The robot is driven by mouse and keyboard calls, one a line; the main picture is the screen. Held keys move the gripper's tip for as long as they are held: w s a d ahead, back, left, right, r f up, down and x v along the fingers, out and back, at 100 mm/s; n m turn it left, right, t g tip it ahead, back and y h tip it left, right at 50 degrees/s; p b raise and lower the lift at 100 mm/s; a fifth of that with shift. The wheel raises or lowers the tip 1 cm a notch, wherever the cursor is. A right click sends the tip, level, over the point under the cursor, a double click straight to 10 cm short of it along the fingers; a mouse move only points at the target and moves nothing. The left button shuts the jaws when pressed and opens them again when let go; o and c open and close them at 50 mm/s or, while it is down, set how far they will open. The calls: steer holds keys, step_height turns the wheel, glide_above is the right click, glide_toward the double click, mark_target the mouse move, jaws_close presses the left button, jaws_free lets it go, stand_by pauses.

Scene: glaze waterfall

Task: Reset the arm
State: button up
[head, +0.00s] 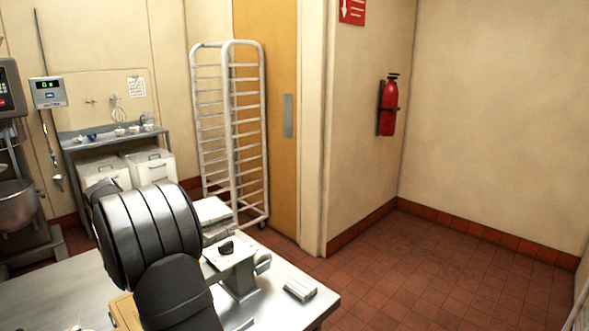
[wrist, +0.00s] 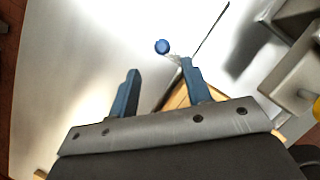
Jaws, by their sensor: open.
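My gripper (wrist: 160,68) is in the wrist view, its two blue fingers spread apart with nothing held between them. A small round blue object (wrist: 162,46) lies just beyond the fingertips, apart from them; a small pale bit shows beside it, too blurred to name. Below the gripper is a bright steel table (wrist: 60,70). In the head view my dark arm stands over the steel table (head: 320,292), and my gripper is hidden there.
A wooden board (head: 125,312) shows partly behind my arm. A grey metal device (head: 238,275) and a small block (head: 300,288) stand on the table's right side. A white rack (head: 230,130), white bins (head: 150,165) and a fire extinguisher (head: 388,105) are farther back. The right floor is clear.

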steer(key=v, duration=1)
steer(key=x, duration=1.7)
steer(key=shift+f, duration=0.25)
steer(key=shift+s+d, duration=0.55)
steer(key=shift+d, duration=0.1)
